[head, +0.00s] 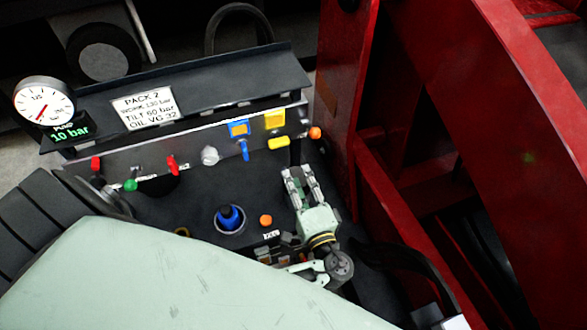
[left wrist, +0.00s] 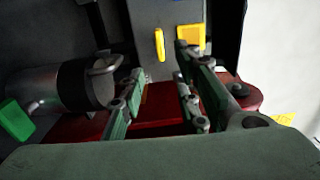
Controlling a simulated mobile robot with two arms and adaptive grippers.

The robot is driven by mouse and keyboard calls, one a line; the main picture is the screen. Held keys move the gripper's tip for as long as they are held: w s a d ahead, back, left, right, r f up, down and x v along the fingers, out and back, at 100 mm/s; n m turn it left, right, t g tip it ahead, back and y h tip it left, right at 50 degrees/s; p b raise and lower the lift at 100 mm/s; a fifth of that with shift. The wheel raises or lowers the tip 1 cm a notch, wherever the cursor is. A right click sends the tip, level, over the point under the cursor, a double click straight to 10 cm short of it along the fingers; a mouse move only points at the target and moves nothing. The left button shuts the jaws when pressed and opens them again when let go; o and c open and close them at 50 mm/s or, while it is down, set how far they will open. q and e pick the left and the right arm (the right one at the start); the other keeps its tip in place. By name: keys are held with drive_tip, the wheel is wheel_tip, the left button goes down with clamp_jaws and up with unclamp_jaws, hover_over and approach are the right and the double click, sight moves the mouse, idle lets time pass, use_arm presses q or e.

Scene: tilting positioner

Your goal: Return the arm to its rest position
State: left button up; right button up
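My left gripper (head: 301,182) is over the dark deck of the control stand in the head view, just below the yellow lever and orange knob. Its two fingers stand apart with nothing visible between them. In the left wrist view the open fingers (left wrist: 160,82) frame a yellow handle (left wrist: 159,44), which lies beyond them on a grey panel. I cannot tell the exact gap, but no contact shows. My right gripper is not in view.
The control panel (head: 125,160) carries red levers (head: 172,164), a blue lever (head: 244,150), a yellow lever (head: 279,143) and an orange knob (head: 315,133). A blue knob (head: 230,217) and orange button (head: 266,221) sit on the deck. A red frame (head: 345,80) stands close right.

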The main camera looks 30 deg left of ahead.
use_arm(q)
drive_tip(key=shift+s, duration=0.1)
idle(0.5)
drive_tip(key=s+a+f+n+g+h, duration=0.2)
drive_tip(key=s+f+n+g+h, duration=0.15)
drive_tip(key=s, duration=0.25)
drive_tip(key=s+a+f+n+g+h, duration=0.2)
drive_tip(key=s+f+g+h, duration=0.1)
drive_tip(key=s+g, duration=0.25)
drive_tip(key=s+d+r+t+h, duration=0.1)
drive_tip(key=s+d+r+h, duration=0.5)
drive_tip(key=r+h, duration=0.15)
wheel_tip(320, 180, down, 24)
drive_tip(key=s+g+p, duration=0.1)
drive_tip(key=s+a+f+g, duration=0.1)
drive_tip(key=s+a+f, duration=0.2)
drive_tip(key=s+f, duration=1.4)
drive_tip(key=shift+s+g+p, duration=0.3)
drive_tip(key=shift+s+p, duration=0.1)
